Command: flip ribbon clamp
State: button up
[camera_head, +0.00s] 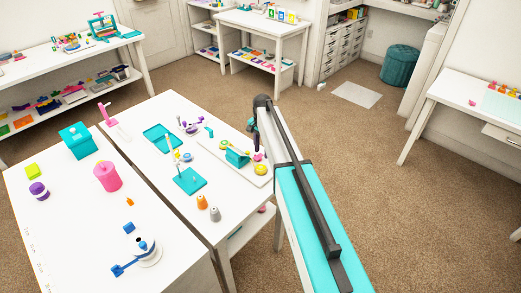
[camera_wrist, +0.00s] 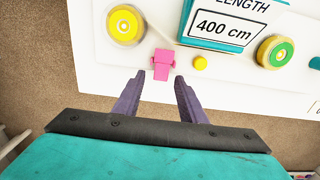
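The likely ribbon clamp is a small pink blocky piece (camera_wrist: 162,62) on the front edge of a white board (camera_wrist: 95,68). In the head view the pink piece (camera_head: 257,156) sits on the right part of the board (camera_head: 215,150), partly beside my arm. My gripper (camera_wrist: 159,77) is open, with its two dark purple fingers spread apart. The fingertips lie on either side of the pink piece's near end in the wrist view. I cannot tell whether they touch it or hang above it.
Other craft tools, including a teal stand (camera_head: 190,181), crowd the table. Carpet (camera_head: 390,220) lies open to the right.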

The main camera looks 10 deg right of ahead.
grip_shut()
jog(key=shift+s+b, duration=0.1)
jog(key=shift+b, duration=0.35)
jog(key=shift+s+a+t+h+b, duration=0.2)
jog(key=shift+t+h+b, duration=0.4)
jog(key=shift+b, duration=0.4)
jog(key=h+b, duration=0.1)
jog(key=t+h+b, duration=0.1)
jog(key=b, duration=0.3)
jog(key=shift+s+a+r+t+h, duration=0.25)
jog(key=shift+a+t+h, duration=0.05)
jog(key=shift+a+h, duration=0.1)
jog(key=shift+b, duration=0.3)
jog(key=shift+r, duration=0.15)
